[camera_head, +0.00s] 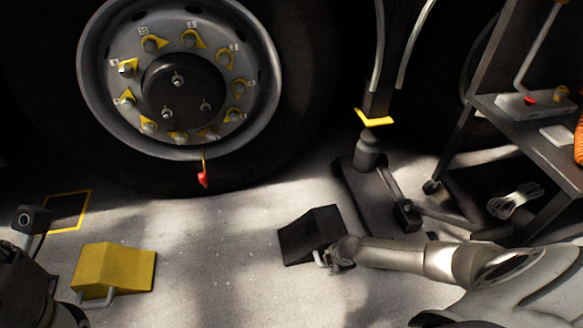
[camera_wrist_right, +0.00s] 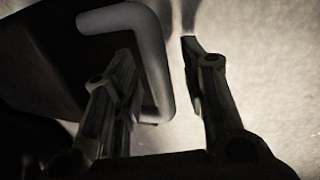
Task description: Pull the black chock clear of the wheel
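The black chock (camera_head: 310,232) sits on the floor in front and to the right of the big wheel (camera_head: 178,85). A patch of bare floor shows between it and the tyre in the head view. Its grey bent handle (camera_wrist_right: 155,55) faces my right gripper (camera_head: 336,257). In the right wrist view the gripper's fingers (camera_wrist_right: 162,55) are apart, one inside the handle loop and one outside, with the bar between them. A lit gap shows between the bar and the outer finger. My left arm is at the lower left of the head view; its fingers do not show.
A yellow chock (camera_head: 113,269) with a handle stands at the left, near a yellow-outlined dark floor patch (camera_head: 68,211). A jack (camera_head: 368,155) stands behind the black chock, and a dark cart (camera_head: 530,125) is at the right. Open floor (camera_head: 215,270) lies between the chocks.

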